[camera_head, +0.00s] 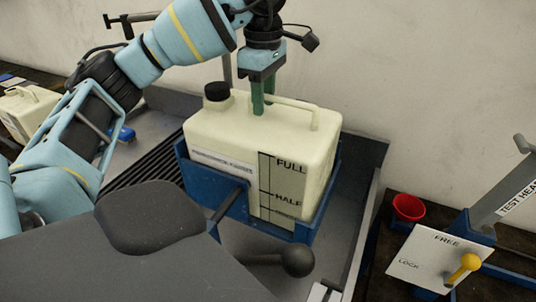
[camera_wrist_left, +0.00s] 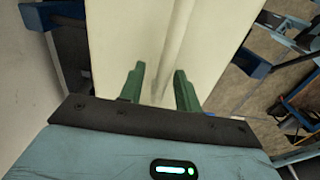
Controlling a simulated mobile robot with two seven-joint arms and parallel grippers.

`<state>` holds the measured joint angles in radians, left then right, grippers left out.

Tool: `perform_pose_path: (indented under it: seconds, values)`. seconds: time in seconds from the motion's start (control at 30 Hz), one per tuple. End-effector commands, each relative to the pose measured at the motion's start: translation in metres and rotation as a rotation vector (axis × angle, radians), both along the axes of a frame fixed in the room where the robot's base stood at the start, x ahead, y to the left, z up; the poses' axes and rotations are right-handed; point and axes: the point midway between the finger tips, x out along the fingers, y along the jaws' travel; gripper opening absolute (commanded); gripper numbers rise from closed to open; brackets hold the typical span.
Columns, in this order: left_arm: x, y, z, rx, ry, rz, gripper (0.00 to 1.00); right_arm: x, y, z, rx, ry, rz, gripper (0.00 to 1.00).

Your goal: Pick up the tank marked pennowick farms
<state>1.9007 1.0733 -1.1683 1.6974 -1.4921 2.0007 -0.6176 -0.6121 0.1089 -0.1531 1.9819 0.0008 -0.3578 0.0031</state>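A cream tank (camera_head: 230,135) with a black cap and a moulded top handle (camera_head: 300,108) stands upright in a blue cradle (camera_head: 300,232). Its front has a white label too small to read and a level strip marked FULL and HALF. My left gripper (camera_head: 263,108) points down at the tank's top, its green fingers beside the handle. In the left wrist view the gripper (camera_wrist_left: 160,78) has its fingers apart, with the pale handle ridge (camera_wrist_left: 178,40) running between them. I cannot tell whether either finger touches it. My right gripper is out of view.
A second cream tank (camera_head: 22,118) stands at the far left, partly behind my left arm. A grey tray wall (camera_head: 365,215) rises right of the cradle. A red cup (camera_head: 408,207) and a FREE/LOCK panel (camera_head: 435,257) with a yellow lever (camera_head: 468,263) are at the right.

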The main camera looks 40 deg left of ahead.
Motion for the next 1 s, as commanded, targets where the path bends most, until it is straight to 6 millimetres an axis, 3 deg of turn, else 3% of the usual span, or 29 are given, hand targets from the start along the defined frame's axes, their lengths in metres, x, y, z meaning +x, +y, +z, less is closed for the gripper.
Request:
perform_pose_path:
  seconds: [0.23, 0.5, 1.0]
  values:
    - [-0.0002, -0.0001, 0.0009, -0.001, -0.004, 0.000, 0.33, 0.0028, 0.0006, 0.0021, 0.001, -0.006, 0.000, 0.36]
    - [-0.0002, -0.0002, 0.0008, 0.000, -0.004, 0.000, 0.00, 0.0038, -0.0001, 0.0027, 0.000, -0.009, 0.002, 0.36]
    - [-0.0002, -0.0004, 0.0005, 0.000, -0.003, -0.001, 0.00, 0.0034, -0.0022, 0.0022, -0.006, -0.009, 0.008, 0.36]
